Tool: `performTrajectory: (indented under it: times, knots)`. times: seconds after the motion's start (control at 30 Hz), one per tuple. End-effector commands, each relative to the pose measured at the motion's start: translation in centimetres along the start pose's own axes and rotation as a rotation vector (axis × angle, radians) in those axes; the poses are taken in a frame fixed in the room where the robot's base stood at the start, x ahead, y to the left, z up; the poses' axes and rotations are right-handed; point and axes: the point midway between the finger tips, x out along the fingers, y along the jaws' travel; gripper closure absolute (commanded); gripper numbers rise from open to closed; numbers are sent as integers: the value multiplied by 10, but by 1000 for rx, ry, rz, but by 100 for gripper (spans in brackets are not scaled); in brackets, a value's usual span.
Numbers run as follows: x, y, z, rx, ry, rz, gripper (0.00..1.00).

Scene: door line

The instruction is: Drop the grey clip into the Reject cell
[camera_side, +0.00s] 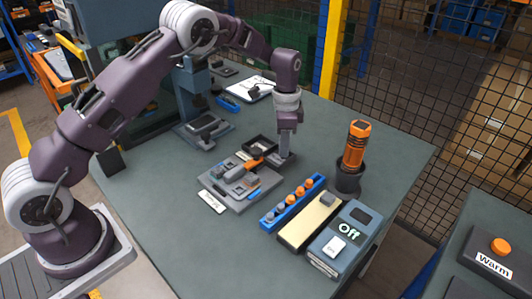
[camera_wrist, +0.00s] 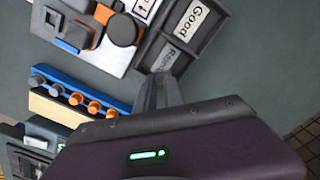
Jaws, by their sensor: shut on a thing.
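My gripper (camera_side: 284,155) points down at the right end of a dark two-cell tray (camera_side: 258,141). In the wrist view its narrow fingers (camera_wrist: 158,88) are together at the lower edge of the Reject cell (camera_wrist: 160,62), whose label is partly covered. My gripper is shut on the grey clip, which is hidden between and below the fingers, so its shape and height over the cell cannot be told. The Good cell (camera_wrist: 193,22) lies beyond Reject and looks empty where it shows.
A grey fixture (camera_side: 238,183) with an orange-handled part stands left of the tray. A blue rack (camera_side: 292,202) of orange and grey pegs, a cream strip (camera_side: 308,220) with a grey block, and a box reading Off (camera_side: 345,240) are in front. An orange tool (camera_side: 356,145) stands right.

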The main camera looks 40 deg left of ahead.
Motion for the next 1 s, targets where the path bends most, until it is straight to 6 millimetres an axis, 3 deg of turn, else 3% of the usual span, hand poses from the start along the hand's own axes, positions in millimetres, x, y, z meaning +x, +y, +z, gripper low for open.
performTrajectory:
  times: [0.27, 0.3, 0.43, 0.73, 1.0]
  knots:
    - [4, 0, 0, 0, 0, 1, 100]
    - [4, 0, 0, 0, 0, 0, 86]
    - [4, 0, 0, 0, 0, 0, 63]
    - [1, 0, 0, 0, 1, 0, 63]
    - [-50, 0, 0, 0, 3, -2, 63]
